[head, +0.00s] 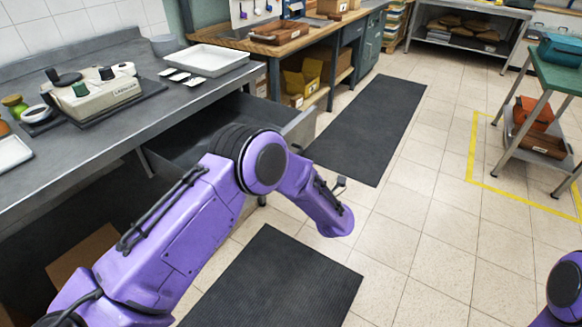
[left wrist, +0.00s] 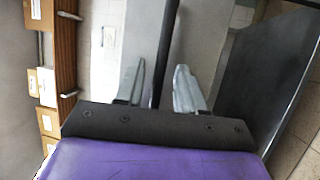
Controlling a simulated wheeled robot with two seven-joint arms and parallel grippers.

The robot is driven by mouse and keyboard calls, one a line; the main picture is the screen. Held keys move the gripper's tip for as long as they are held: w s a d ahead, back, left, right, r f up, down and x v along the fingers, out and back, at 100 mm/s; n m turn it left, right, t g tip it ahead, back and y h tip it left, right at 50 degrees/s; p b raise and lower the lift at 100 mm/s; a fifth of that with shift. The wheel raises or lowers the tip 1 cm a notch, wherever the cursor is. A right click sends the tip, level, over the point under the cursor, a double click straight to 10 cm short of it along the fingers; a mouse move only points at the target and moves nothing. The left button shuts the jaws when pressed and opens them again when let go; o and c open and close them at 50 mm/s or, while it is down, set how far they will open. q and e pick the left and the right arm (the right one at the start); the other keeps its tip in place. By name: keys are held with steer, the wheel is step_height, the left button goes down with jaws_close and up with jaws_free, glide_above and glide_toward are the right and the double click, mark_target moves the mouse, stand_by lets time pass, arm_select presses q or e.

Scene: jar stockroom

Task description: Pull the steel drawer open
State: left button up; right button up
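The steel drawer (head: 299,129) sits under the steel counter and stands well open, its dark inside showing behind my left arm in the head view. My left gripper (left wrist: 157,88) shows in the left wrist view with its two grey fingers apart. A dark thin bar (left wrist: 167,45), which looks like the drawer's handle, runs between the fingers. I see a gap beside it and cannot tell whether either finger touches it. In the head view my left forearm hides this gripper and the handle. My right gripper is out of view; only part of my right arm shows at the lower right.
A wooden workbench (head: 290,45) with boxes below stands beyond. Dark mats (head: 370,125) lie on the tiled floor. A green table (head: 552,72) stands at right; the middle floor is clear.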

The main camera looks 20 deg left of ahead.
arm_select(q)
steer(key=shift+d, duration=0.15)
steer(key=b+v, duration=0.1)
steer(key=v, duration=0.9)
steer(key=shift+d, duration=0.2)
